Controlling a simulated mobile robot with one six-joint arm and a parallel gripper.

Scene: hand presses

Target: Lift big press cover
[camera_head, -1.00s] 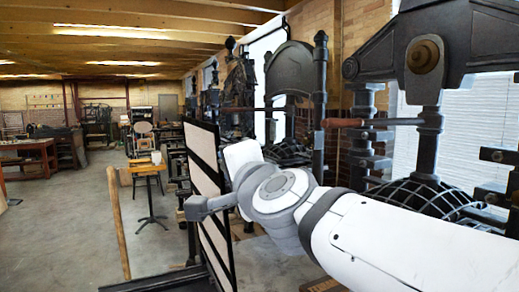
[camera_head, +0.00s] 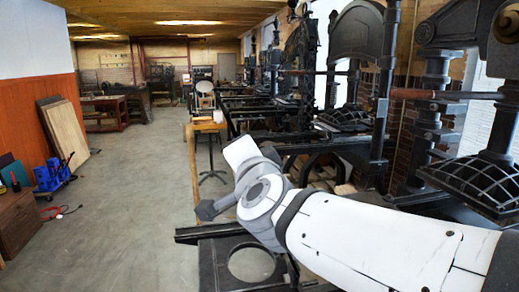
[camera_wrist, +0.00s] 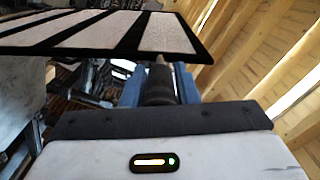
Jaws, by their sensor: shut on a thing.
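The big press cover (camera_wrist: 110,30), a flat panel with pale strips in a black frame, spans the top of the wrist view. I cannot make it out in the head view. My gripper (camera_wrist: 160,72) has its blue fingers on either side of a dark round handle (camera_wrist: 158,88) that meets the cover's near edge, and it is shut on it. In the head view the fingertips are hidden behind my white arm. Below my wrist is a black press bed (camera_head: 212,268) with a round opening.
Large dark hand presses (camera_head: 350,70) line the right side, close to my arm. Boards (camera_head: 65,125), a blue tool (camera_head: 52,175) and a brown cabinet (camera_head: 18,222) are at left.

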